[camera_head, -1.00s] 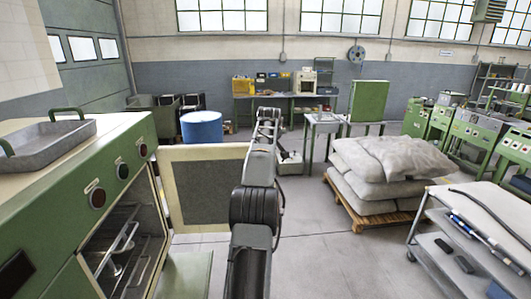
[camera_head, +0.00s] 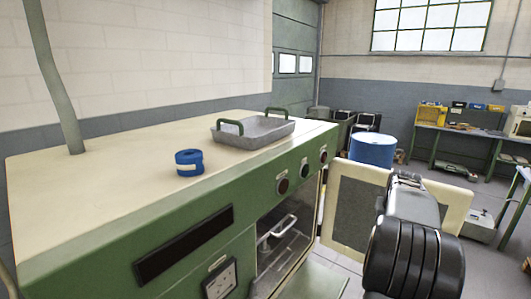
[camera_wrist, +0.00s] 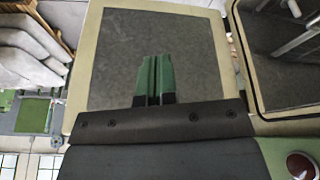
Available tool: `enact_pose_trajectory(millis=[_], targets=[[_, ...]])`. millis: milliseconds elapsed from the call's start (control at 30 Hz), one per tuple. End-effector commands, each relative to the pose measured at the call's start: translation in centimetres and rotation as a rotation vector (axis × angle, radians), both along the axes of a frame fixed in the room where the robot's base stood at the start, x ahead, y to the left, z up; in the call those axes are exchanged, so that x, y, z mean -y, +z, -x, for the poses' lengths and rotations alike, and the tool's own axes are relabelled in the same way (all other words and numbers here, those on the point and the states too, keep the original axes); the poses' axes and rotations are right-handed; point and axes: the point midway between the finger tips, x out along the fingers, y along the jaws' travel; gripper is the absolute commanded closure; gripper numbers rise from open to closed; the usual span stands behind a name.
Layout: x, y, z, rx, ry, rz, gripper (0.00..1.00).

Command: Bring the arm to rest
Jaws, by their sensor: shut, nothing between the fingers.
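My gripper shows in the wrist view with its two green fingers (camera_wrist: 155,78) together and nothing between them. It is in front of the grey inner panel of the open oven door (camera_wrist: 205,60). I cannot tell the exact gap to the door. In the head view my arm (camera_head: 415,245) rises at the lower right, in front of the cream-edged door (camera_head: 348,212). The gripper itself cannot be made out there.
The green oven (camera_head: 90,245) fills the left, with a grey tray (camera_head: 262,133) and a blue roll (camera_head: 189,163) on top. Its chamber is open, with a rack inside. A blue drum (camera_head: 372,150) stands beyond. In the wrist view, sacks (camera_wrist: 35,45) lie at the left.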

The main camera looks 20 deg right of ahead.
Motion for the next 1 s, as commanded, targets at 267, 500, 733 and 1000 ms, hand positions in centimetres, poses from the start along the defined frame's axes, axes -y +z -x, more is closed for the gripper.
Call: enact_pose_trajectory(millis=[267, 500, 733, 1000], targets=[[-22.6, -3.1, -0.2, -0.015, 0.201, -0.069, 1.00], [-35.5, -6.1, 5.0, -0.001, 0.486, -0.056, 1.00], [-40.6, -5.0, 6.5, 0.091, 0.684, -0.015, 1.00], [-41.9, -4.6, 6.6, 0.107, 0.737, -0.011, 1.00]])
